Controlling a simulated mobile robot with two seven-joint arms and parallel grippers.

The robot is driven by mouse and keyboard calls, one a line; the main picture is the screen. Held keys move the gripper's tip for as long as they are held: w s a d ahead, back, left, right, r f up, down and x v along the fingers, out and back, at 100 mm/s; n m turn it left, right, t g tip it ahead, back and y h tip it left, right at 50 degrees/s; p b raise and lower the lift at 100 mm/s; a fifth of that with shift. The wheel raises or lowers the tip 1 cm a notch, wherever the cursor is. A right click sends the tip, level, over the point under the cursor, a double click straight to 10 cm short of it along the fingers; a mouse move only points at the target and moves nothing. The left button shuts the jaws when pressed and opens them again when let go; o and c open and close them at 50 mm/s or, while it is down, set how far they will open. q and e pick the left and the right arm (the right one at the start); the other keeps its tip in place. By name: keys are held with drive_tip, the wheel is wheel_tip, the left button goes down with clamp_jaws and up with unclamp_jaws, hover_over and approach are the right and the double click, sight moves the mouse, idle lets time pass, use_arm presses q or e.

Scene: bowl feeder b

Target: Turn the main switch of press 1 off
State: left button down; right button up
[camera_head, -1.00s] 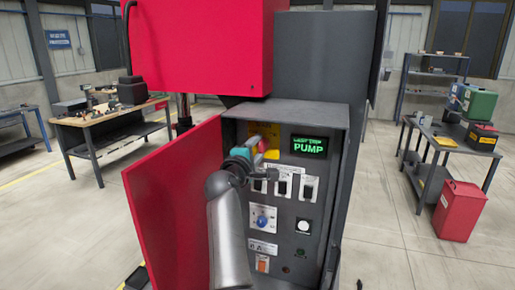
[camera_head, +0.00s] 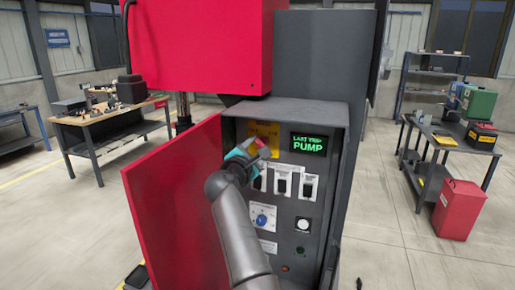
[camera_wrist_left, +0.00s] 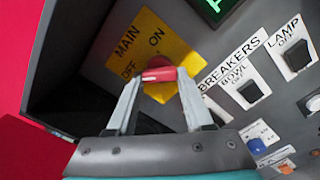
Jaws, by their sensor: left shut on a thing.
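The main switch is a red handle (camera_wrist_left: 160,74) on a yellow plate (camera_wrist_left: 140,45) marked MAIN, ON and OFF. In the head view the yellow plate (camera_head: 264,130) is at the upper left of the control panel, partly covered by my gripper. My left gripper (camera_head: 257,151) is at the switch. Whether the handle points at ON or OFF is hard to tell. My right gripper is not in view.
The open red cabinet door (camera_head: 175,205) stands just left of my arm. Breaker switches (camera_wrist_left: 250,92) sit right of the main switch, with a blue knob (camera_head: 262,219) below. A lit display (camera_head: 309,144) reads LAST TRIP PUMP. A red press housing (camera_head: 200,45) overhangs above.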

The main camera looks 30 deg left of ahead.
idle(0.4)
use_arm(q)
drive_tip(key=shift+c, duration=1.4)
unclamp_jaws()
